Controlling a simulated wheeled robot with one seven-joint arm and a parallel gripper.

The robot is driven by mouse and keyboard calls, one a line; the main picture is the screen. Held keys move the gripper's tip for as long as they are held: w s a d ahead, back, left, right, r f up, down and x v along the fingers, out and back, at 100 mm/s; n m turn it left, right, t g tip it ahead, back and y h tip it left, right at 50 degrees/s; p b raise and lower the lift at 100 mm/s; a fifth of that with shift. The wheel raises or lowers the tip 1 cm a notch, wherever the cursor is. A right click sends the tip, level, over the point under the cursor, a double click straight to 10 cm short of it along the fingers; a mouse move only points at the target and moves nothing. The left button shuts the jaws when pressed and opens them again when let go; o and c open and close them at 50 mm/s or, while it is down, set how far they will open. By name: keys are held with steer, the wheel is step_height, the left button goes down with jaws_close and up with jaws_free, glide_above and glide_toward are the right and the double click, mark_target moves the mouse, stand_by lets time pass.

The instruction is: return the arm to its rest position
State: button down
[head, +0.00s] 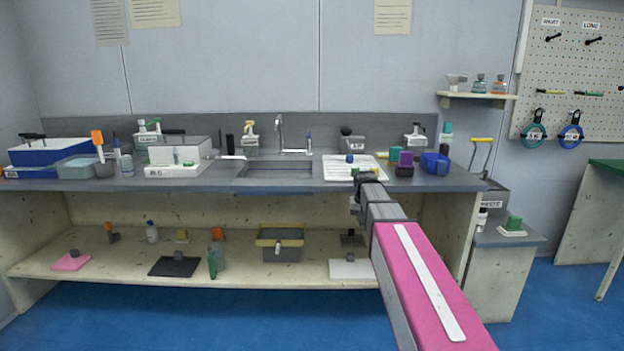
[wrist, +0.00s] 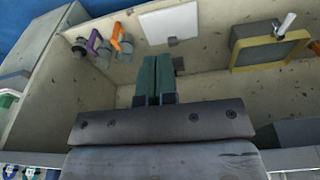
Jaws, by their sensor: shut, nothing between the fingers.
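My arm (head: 418,262), with a pink link and a white stripe, reaches from the lower right of the head view to the front of the counter (head: 225,181). Its dark wrist end is in front of the counter edge, below the white drying tray (head: 338,172). My gripper (wrist: 157,60) shows in the wrist view with its two green fingers together and nothing between them. The fingers point over the lower shelf (wrist: 210,72). In the head view I cannot make out the fingertips.
The lower shelf holds a yellow-rimmed grey bin (head: 281,250), a white board (head: 351,269) and a black board (head: 172,267). In the wrist view, purple-handled (wrist: 94,40) and orange-handled (wrist: 117,38) items stand near the shelf's side panel. Blue floor lies open in front.

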steer(key=s+f+g, duration=0.1)
steer(key=s+f, duration=0.8)
steer(key=s, duration=0.3)
steer(key=s+f, duration=0.9)
steer(key=s, duration=0.4)
steer(key=shift+f+n+g, duration=0.4)
